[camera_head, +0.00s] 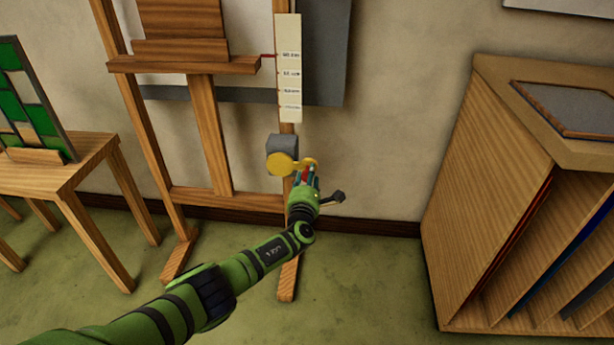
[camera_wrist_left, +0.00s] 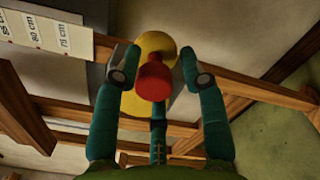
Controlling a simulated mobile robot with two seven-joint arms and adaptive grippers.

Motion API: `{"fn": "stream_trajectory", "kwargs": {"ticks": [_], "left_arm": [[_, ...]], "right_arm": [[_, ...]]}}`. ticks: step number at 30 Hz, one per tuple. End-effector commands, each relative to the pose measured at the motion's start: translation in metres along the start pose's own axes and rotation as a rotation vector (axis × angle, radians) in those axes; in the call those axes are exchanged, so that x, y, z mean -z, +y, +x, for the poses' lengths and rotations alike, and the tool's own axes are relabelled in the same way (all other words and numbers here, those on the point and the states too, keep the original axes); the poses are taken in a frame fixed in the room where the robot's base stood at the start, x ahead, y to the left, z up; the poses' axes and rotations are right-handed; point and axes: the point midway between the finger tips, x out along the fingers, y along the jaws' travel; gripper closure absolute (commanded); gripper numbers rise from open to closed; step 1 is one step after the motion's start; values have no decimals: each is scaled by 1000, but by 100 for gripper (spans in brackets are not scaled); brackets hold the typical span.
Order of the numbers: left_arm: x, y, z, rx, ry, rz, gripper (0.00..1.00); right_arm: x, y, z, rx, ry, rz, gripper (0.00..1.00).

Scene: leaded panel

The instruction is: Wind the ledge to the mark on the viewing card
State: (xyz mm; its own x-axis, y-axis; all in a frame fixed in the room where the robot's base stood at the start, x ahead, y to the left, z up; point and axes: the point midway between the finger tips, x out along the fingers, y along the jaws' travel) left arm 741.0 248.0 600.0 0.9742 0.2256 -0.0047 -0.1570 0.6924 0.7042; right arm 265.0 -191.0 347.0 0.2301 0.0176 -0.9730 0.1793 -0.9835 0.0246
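The wooden ledge (camera_head: 185,65) spans the easel, with a panel standing on it. A red pointer (camera_head: 268,56) at its right end meets the pale scale strip (camera_head: 288,85) near its topmost visible label. The strip's labels include 75 cm and 80 cm in the left wrist view (camera_wrist_left: 62,35). Below it, a grey box (camera_head: 283,148) carries a yellow crank (camera_head: 282,165) with a red knob (camera_wrist_left: 153,80). My left gripper (camera_head: 305,175) is open at the crank, its fingers (camera_wrist_left: 160,72) either side of the knob with visible gaps. I cannot identify the viewing card. My right gripper is out of view.
A wooden table (camera_head: 75,175) with a green glass panel (camera_head: 28,100) stands at left. A slotted wooden rack (camera_head: 490,185) stands at right, a framed grey sheet (camera_head: 570,108) on top. Green floor (camera_head: 370,280) between easel and rack is clear.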

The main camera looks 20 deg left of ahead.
Motion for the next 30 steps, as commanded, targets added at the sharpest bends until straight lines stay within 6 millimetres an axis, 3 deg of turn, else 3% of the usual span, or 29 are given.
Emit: {"fn": "stream_trajectory", "kwargs": {"ticks": [11,17,30], "left_arm": [[1,3,0,-7,1,2,44],[1,1,-9,-5,0,-1,44],[1,1,-66,-4,0,1,44]], "right_arm": [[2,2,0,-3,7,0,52],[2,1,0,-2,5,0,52],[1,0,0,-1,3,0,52]]}}
